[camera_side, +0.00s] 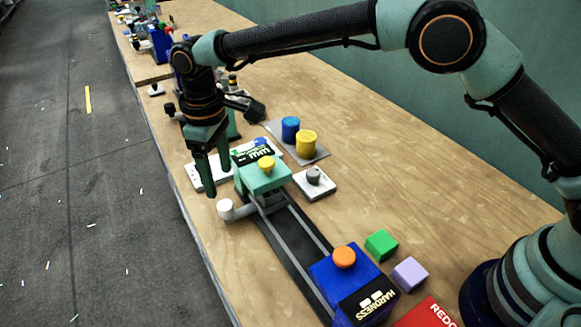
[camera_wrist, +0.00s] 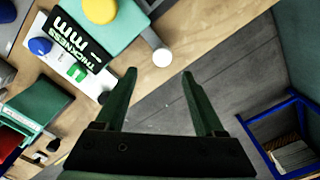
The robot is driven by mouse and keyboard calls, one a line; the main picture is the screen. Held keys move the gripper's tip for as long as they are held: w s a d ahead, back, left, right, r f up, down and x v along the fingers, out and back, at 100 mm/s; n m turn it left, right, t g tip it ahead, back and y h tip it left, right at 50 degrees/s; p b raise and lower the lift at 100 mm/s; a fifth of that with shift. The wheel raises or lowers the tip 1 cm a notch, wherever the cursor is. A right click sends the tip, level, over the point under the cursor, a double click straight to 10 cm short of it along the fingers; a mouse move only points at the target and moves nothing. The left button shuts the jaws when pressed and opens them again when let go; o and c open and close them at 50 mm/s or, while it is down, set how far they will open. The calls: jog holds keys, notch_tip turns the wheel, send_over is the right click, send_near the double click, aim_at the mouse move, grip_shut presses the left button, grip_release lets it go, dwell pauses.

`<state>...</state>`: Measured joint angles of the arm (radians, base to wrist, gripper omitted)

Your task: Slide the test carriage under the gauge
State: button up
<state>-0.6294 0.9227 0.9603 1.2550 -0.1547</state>
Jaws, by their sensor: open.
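A dark track (camera_side: 285,238) with grey rails runs between a teal gauge block (camera_side: 262,180) with a yellow knob, labelled THICKNESS mm in the wrist view (camera_wrist: 120,22), and a blue HARDNESS block (camera_side: 330,280) with an orange knob. A white round knob (camera_side: 226,208) on a short grey bar sticks out left of the track beside the teal gauge. The carriage body is not clearly visible. My gripper (camera_side: 218,183) is open and empty, fingers down, just behind the white knob. In the wrist view the white knob (camera_wrist: 162,57) lies just beyond the open fingertips (camera_wrist: 159,75), apart from them.
A grey plate (camera_side: 318,157) with blue and yellow cylinders and a white block with a grey knob (camera_side: 314,176) stand right of the teal gauge. Green (camera_side: 381,243) and lavender (camera_side: 410,273) cubes and a red box (camera_side: 427,313) are near the HARDNESS block. The bench edge is close on the left.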

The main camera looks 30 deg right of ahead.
jog(key=shift+r, duration=2.2)
jog(key=s+d+r+m+t+y, duration=0.1)
jog(key=s+d+r+m, duration=0.1)
jog(key=d+r, duration=0.55)
jog(key=s+d+r+m+t, duration=0.15)
jog(key=d+r, duration=0.25)
jog(key=d, duration=0.7)
jog(key=s+d+f+m+t, duration=0.1)
jog(key=s+d+m, duration=0.1)
jog(key=s+d, duration=0.4)
jog(key=s+d+f+m+t+h, duration=0.1)
jog(key=s+d+m+t, duration=0.1)
jog(key=s+d, duration=0.5)
jog(key=shift+d+f+m, duration=0.3)
jog(key=shift+d+m, duration=0.3)
jog(key=shift+m, duration=0.15)
